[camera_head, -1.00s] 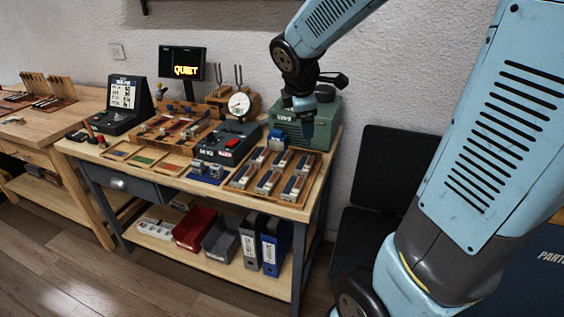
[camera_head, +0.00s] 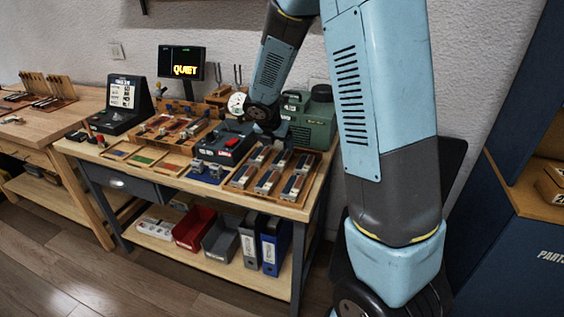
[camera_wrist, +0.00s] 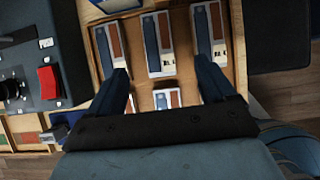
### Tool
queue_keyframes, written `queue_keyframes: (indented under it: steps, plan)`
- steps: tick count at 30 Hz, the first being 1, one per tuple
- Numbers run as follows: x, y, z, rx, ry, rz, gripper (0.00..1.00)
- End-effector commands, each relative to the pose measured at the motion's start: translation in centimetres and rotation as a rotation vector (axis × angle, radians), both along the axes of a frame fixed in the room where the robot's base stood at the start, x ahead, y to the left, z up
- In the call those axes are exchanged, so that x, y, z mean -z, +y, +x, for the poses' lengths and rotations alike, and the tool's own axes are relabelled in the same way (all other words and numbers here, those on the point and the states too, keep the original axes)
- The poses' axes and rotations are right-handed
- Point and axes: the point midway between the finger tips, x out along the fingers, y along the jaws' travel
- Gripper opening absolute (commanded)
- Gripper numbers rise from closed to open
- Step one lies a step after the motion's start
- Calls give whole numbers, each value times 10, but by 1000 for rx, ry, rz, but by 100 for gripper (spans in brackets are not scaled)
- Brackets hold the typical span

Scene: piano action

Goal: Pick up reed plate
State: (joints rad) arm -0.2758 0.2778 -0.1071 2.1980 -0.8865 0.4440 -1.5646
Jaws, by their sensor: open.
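Several reed plates, silvery blocks with blue and brown strips, lie in a wooden tray (camera_head: 262,204) at the bench's right end. In the wrist view, one reed plate (camera_wrist: 157,42) shows between and beyond my fingers. Others lie to its left (camera_wrist: 107,48) and right (camera_wrist: 208,30), and one is lower down (camera_wrist: 166,98), partly hidden by my gripper. My gripper (camera_wrist: 163,68) is open and empty, pointing at the tray (camera_wrist: 133,35). In the head view, my gripper (camera_head: 276,137) is above the tray's back part and partly hides it. Its height above the plates is hard to judge.
A dark device (camera_head: 226,143) with a red button stands left of the tray. A green machine (camera_head: 312,122) stands behind it, close to my arm.

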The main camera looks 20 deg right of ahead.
Motion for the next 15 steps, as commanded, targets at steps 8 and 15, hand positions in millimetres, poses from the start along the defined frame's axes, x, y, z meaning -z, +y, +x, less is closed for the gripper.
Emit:
queue_keyframes:
  steps: [8, 15]
  plan:
    - [33, -10, 15, 0, 1, 0, 83]
    - [42, -13, 19, 0, 1, 1, 83]
